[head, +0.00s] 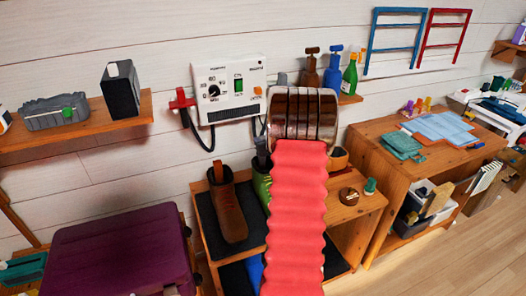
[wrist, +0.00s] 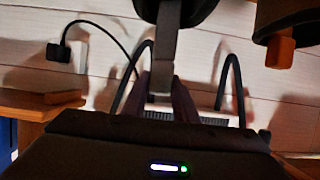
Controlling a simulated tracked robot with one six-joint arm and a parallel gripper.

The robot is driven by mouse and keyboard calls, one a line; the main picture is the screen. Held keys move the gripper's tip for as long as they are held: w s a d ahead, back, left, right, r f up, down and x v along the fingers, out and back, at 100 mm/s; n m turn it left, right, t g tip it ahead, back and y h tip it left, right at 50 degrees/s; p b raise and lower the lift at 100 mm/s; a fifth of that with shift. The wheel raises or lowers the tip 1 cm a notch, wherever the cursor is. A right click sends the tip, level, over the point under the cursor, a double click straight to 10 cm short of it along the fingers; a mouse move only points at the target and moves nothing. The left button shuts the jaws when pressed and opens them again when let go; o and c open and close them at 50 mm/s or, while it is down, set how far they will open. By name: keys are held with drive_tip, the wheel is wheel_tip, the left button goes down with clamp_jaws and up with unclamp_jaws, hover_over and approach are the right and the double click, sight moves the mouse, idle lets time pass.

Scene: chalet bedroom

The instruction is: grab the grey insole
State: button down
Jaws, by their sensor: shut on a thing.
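In the wrist view my gripper (wrist: 166,84) has its two dark fingers close together, shut on a narrow grey strip. This strip looks like the grey insole (wrist: 163,55), seen nearly edge-on; it runs up towards a dark rounded shape at the top. In the head view my red ribbed arm and its chrome end cover the middle of the picture and hide my gripper. A small dark grey piece (head: 261,147) shows just left of the arm, above a green boot (head: 261,184); I cannot tell whether it is the same thing.
A brown boot (head: 228,206) stands on the wooden shelf unit (head: 365,203). A white wall box (head: 228,90) with black cords hangs behind. Bottles (head: 350,75) stand on a ledge right of the arm. A purple case (head: 118,250) is at lower left. Floor is clear at lower right.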

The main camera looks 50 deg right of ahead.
wheel_tip(320, 180, up, 11)
drive_tip(key=shift+r, duration=0.15)
idle(0.6)
